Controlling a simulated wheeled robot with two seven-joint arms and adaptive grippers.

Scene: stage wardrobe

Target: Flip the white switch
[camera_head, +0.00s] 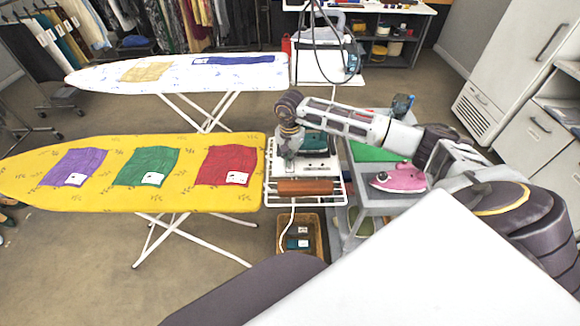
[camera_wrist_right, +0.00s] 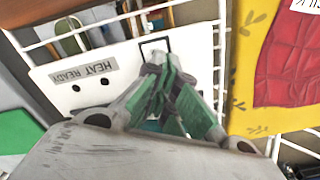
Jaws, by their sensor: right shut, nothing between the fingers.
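A white panel (camera_wrist_right: 112,62) labelled "HEAT READY" fills the upper left of the right wrist view. It belongs to the white unit (camera_head: 318,168) on the wire rack beside the yellow ironing board in the head view. My right gripper (camera_wrist_right: 164,62) is shut and empty, with its green-padded fingertips at a black rectangular outline (camera_wrist_right: 146,43) on the panel. In the head view, the right gripper (camera_head: 287,155) is over the unit's left side. My left gripper is not in view.
The yellow ironing board (camera_head: 110,203) holds purple, green and red cloths. A basket (camera_head: 314,238) sits below the rack. A white ironing board (camera_head: 110,77) stands behind, with floor between the boards.

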